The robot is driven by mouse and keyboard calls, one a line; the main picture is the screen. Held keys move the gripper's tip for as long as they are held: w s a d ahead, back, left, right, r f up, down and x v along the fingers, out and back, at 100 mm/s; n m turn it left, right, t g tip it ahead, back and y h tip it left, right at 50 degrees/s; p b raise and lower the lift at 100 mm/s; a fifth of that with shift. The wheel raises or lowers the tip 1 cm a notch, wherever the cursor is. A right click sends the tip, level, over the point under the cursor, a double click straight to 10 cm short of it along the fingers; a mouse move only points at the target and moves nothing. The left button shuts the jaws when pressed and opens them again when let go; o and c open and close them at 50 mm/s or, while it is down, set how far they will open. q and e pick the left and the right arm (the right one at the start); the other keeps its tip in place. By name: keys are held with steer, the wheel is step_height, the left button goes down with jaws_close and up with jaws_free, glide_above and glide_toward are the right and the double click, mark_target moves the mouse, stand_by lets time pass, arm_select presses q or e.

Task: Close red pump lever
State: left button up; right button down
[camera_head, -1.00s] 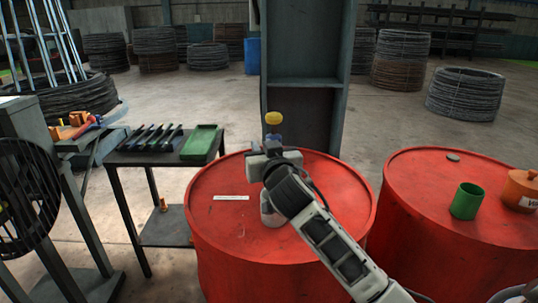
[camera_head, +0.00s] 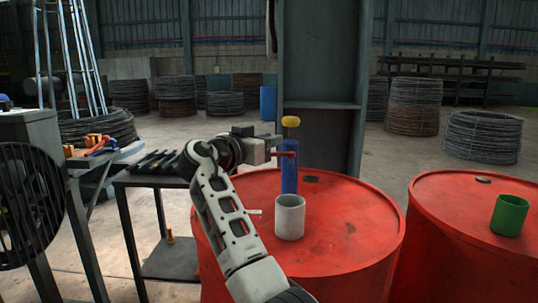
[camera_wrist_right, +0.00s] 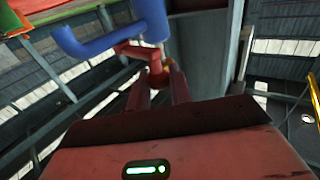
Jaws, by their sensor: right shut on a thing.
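The blue pump (camera_head: 289,178) stands upright on the left red drum, with a yellow top (camera_head: 290,121). Its red lever (camera_head: 283,153) points left from the upper body, toward my right gripper (camera_head: 272,152). The gripper reaches in from the left of the pump and is shut on the lever. In the right wrist view, the two fingers (camera_wrist_right: 160,86) close at the red-orange lever (camera_wrist_right: 137,50), beside the blue pump body (camera_wrist_right: 154,18). The exact contact is partly hidden. My left gripper is not in view.
A pale cup (camera_head: 290,217) stands on the left red drum (camera_head: 350,250), just in front of the pump. A green cup (camera_head: 509,215) stands on the right drum (camera_head: 450,215). A dark side table (camera_head: 150,180) is at left. A steel column (camera_head: 320,75) rises behind.

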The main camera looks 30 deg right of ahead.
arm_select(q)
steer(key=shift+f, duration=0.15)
arm_select(e)
steer(key=shift+w+d+m+g+h, duration=0.2)
steer(key=shift+m+g, duration=0.2)
steer(key=shift+g, duration=0.2)
steer(key=shift+w+d+m+g+h, duration=0.1)
steer(key=shift+w+m+g+h, duration=0.1)
steer(key=shift+m+g, duration=0.3)
arm_select(q)
steer(key=shift+b, duration=0.3)
arm_select(e)
steer(key=shift+g, duration=0.3)
steer(key=c, duration=1.3)
jaws_free()
arm_select(q)
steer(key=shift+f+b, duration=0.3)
steer(key=shift+b, duration=0.35)
arm_select(e)
steer(key=v, duration=1.6)
steer(key=shift+w+d+f, duration=0.1)
